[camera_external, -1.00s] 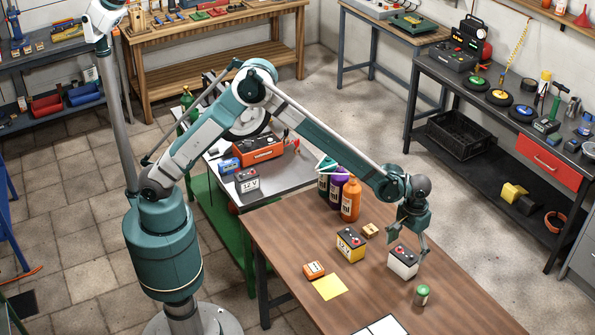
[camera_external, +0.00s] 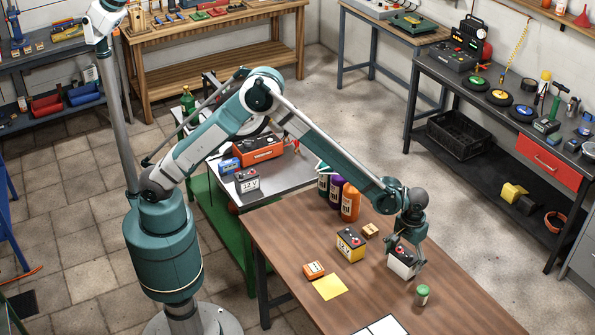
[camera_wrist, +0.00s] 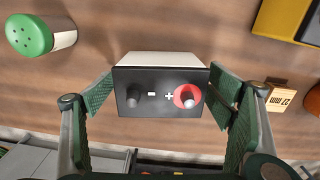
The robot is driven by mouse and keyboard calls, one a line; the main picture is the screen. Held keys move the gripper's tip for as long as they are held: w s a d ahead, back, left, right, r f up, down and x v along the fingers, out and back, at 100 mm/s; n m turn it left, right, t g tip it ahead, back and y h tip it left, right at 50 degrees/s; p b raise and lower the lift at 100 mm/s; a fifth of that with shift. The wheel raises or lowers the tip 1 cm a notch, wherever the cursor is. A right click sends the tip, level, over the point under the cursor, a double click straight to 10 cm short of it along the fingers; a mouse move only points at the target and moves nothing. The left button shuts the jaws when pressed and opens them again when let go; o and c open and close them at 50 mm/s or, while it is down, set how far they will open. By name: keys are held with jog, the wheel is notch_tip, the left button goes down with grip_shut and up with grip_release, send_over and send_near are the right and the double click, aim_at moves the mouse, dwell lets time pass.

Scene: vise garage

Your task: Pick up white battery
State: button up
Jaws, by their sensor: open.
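The white battery (camera_external: 402,263) stands upright on the brown wooden table (camera_external: 300,228). It has a dark top with terminals. In the wrist view the battery (camera_wrist: 158,92) lies between the two green fingers of my gripper (camera_wrist: 164,100), its dark top with a minus sign, a plus sign and a red ring facing the camera. My gripper (camera_external: 408,258) is low over the battery with its fingers open on either side. I cannot tell whether either finger touches it.
A yellow battery (camera_external: 350,244) and a small wooden block (camera_external: 370,230) stand left of it. A green-capped jar (camera_external: 422,295) stands in front. Orange (camera_external: 350,203) and purple bottles stand behind. An orange box (camera_external: 314,270) and a yellow sheet (camera_external: 330,287) lie further left.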

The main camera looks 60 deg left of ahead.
jog(key=shift+f, duration=1)
jog(key=c, duration=1.6)
